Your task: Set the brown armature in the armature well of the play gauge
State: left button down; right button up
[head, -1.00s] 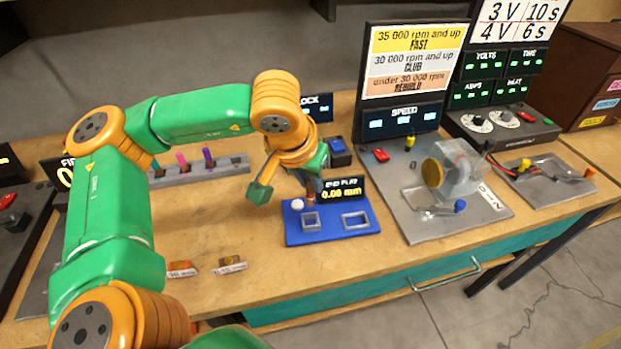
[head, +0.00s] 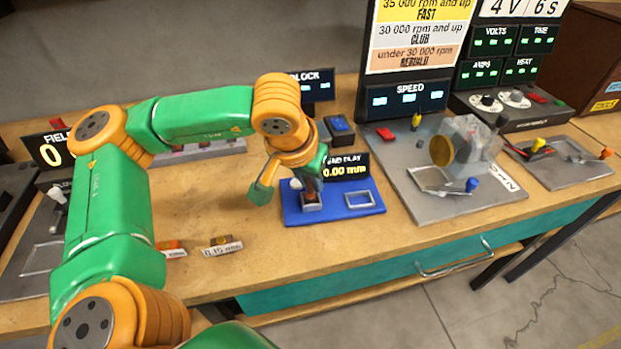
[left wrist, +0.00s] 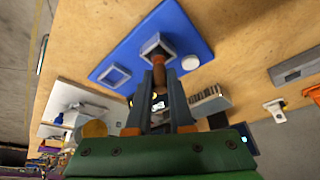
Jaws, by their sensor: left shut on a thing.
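The play gauge is a blue plate (head: 335,209) with a small display (head: 346,167) reading 0.00 mm at its back. It has two raised frames: a squarish well (head: 311,207) on the left and a wider one (head: 359,198) on the right. My left gripper (left wrist: 159,82) is shut on the brown armature (left wrist: 158,66) and points down over the squarish well. The armature's far end is at that well's opening, inside its rim in the left wrist view. How deep it sits is hidden. My right gripper is not in view.
A white button (head: 296,184) sits on the plate beside the squarish well. A blue-topped block (head: 340,128) stands behind the display. Small labelled holders (head: 222,246) lie to the front left. A grey speed stand (head: 440,190) is at the right. Bench between holders and gauge is clear.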

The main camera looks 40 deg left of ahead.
pick_arm(q)
jog(key=shift+f+b, duration=0.2)
jog(key=shift+b, duration=0.1)
jog(key=c, duration=0.7)
grip_release()
jog(key=v, duration=0.7)
jog(key=shift+s, duration=0.1)
